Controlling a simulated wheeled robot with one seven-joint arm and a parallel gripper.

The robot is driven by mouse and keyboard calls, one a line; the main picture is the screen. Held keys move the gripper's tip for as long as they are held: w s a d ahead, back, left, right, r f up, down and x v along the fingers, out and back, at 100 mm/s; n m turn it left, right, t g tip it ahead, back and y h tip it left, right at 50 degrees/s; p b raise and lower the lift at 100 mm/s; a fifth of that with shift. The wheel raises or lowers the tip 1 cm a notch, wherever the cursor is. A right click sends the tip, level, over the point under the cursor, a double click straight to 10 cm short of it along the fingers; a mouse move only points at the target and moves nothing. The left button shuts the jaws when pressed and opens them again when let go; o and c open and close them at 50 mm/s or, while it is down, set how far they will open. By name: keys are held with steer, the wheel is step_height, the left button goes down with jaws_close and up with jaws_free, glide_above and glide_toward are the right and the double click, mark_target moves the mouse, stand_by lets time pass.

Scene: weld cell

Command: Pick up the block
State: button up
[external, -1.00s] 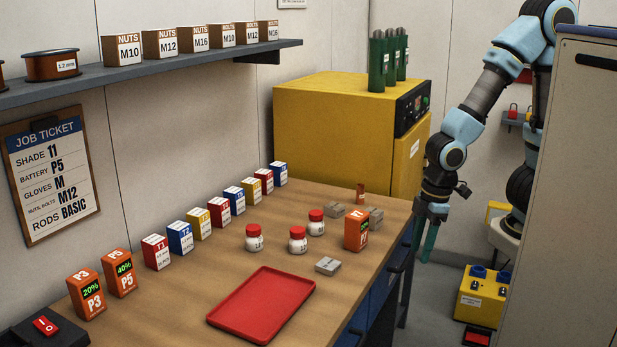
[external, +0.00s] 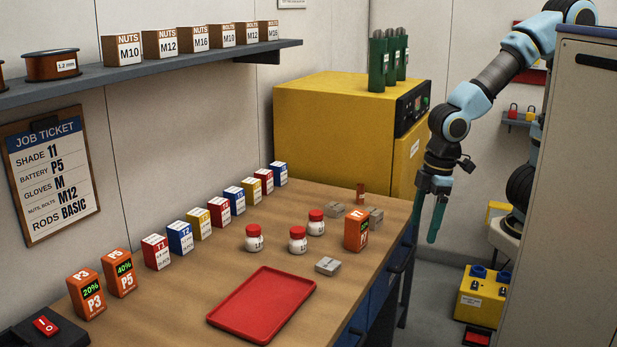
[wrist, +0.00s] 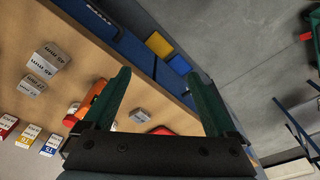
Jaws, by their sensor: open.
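Three grey blocks with printed labels are on the wooden bench. In the external view one block (external: 327,265) lies near the red tray, and two more (external: 334,210) (external: 375,215) lie farther back by the orange battery. In the wrist view one block (wrist: 140,116) shows between my fingers, and two others (wrist: 52,57) (wrist: 32,86) lie at left. Which one is meant, I cannot tell. My gripper (external: 435,222) hangs beyond the bench's right edge, green fingers pointing down. In the wrist view my gripper (wrist: 159,75) is open and empty.
The orange battery (external: 356,229) and white jars with red caps (external: 298,240) stand close to the blocks. The red tray (external: 262,303) lies in front. A yellow cabinet (external: 335,125) stands behind the bench. Open floor (wrist: 235,45) lies beyond the bench edge.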

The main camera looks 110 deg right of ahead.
step_height(320, 180, up, 8)
steer(key=m+t+y, duration=0.2)
steer(key=m+y, duration=0.1)
steer(key=m, duration=2.5)
glide_toward(373, 211)
steer(key=x, duration=0.4)
steer(key=shift+a+f+p, duration=0.15)
steer(key=shift+a+p, duration=0.15)
steer(key=shift+p, duration=0.1)
steer(key=shift+d+p+x, duration=0.15)
steer(key=shift+p+x, duration=0.05)
steer(key=shift+x, duration=1.35)
steer(key=shift+d+p+x, duration=0.15)
steer(key=shift+p+x, duration=0.05)
steer(key=shift+x, duration=1.35)
jaws_close()
